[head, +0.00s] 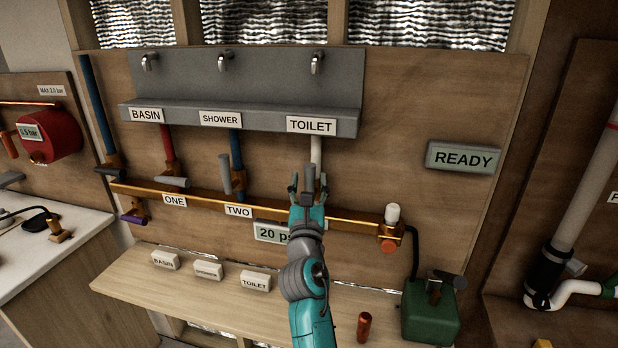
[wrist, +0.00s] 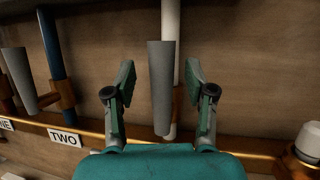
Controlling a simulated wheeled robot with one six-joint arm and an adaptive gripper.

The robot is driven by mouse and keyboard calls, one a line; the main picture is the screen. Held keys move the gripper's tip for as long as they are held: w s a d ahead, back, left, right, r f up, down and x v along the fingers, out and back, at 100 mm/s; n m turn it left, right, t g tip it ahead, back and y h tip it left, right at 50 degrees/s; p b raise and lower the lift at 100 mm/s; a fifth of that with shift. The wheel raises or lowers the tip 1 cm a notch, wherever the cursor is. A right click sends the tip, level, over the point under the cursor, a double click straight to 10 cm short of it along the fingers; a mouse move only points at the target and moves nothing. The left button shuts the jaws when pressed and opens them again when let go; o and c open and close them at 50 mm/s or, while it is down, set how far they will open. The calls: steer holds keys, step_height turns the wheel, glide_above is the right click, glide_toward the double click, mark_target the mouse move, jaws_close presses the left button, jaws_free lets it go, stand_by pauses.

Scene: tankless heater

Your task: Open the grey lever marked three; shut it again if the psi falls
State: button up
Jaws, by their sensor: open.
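The third grey lever (wrist: 161,85) stands upright in front of a white pipe (wrist: 171,18), roughly in line with it. My gripper (wrist: 159,84) is open, with one finger on each side of the lever and gaps showing. In the head view my gripper (head: 309,183) is at the lever below the TOILET sign (head: 311,125). No label marked three shows; my arm covers that stretch. The psi display (head: 268,233) reads 20, its right end hidden by my arm. A separate display (head: 463,158) reads READY.
Lever two (head: 225,174) stands near upright to the left; lever one (head: 172,183) lies about level. A copper pipe (head: 356,215) runs behind my gripper. A white-capped fitting (head: 392,214) is at its right end. A green box (head: 430,312) stands on the bench at the right.

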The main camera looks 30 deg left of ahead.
steer(key=v, duration=1)
steer(key=shift+f, duration=0.1)
steer(key=s+d+f+m+g+h, duration=0.1)
steer(key=s+d+f+m, duration=0.45)
steer(key=d+f, duration=0.4)
steer(key=s+d+f+m+g+h, duration=0.15)
steer(key=s+d+f+m, duration=0.35)
steer(key=d+f, duration=0.5)
steer(key=s+d+f+m+h, duration=0.2)
steer(key=s+d+f+m, duration=0.1)
steer(key=d+f+m, duration=0.65)
steer(key=s+d+f+m+h, duration=0.1)
steer(key=s+d+m+h, duration=0.2)
steer(key=s+d+m, duration=0.85)
steer(key=s+d+r+m+h, duration=0.1)
steer(key=s+d+m, duration=0.1)
steer(key=s, duration=0.4)
steer(key=s+d+r+m+g+h, duration=0.1)
steer(key=s+d+r+m, duration=0.1)
steer(key=s+m, duration=0.3)
steer(key=s+d+r+m+g+h, duration=0.1)
steer(key=s+d+r+m, duration=0.1)
steer(key=s, duration=0.6)
steer(key=shift+d+m+h, duration=0.35)
steer(key=shift+d+m, duration=0.5)
steer(key=shift+d, duration=0.25)
steer(key=shift+r, duration=0.1)
